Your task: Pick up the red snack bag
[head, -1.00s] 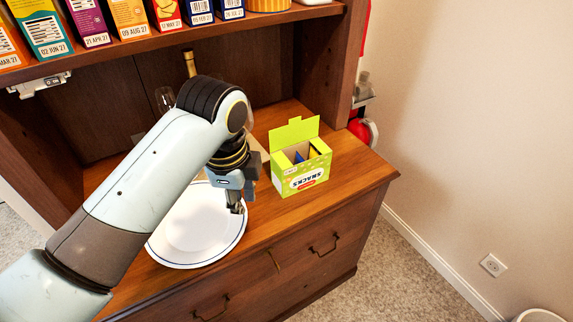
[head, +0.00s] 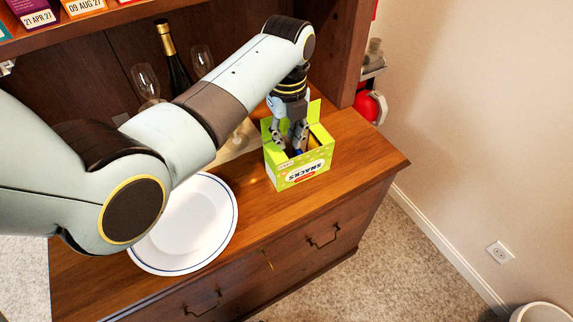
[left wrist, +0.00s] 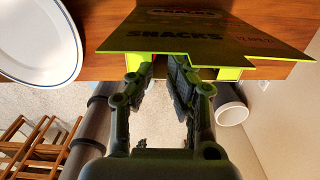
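The green snack box (head: 301,174), with its lid up, stands on the right part of the wooden counter. My left gripper (head: 290,141) points down at the box's open top, with its fingertips at or just inside the opening. In the left wrist view its two fingers (left wrist: 163,72) are spread apart with nothing visible between them. The green box (left wrist: 215,40) lies just ahead of them there. A bit of blue shows inside the box beside the fingers in the head view. I cannot make out a red snack bag; the gripper and box walls hide most of the contents. My right gripper is out of view.
A white plate (head: 186,226) with a blue rim lies left of the box, partly behind my left arm. A bottle (head: 177,62) and wine glasses (head: 147,82) stand at the back. A shelf with cartons overhangs the counter. The hutch's side panel rises behind the box.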

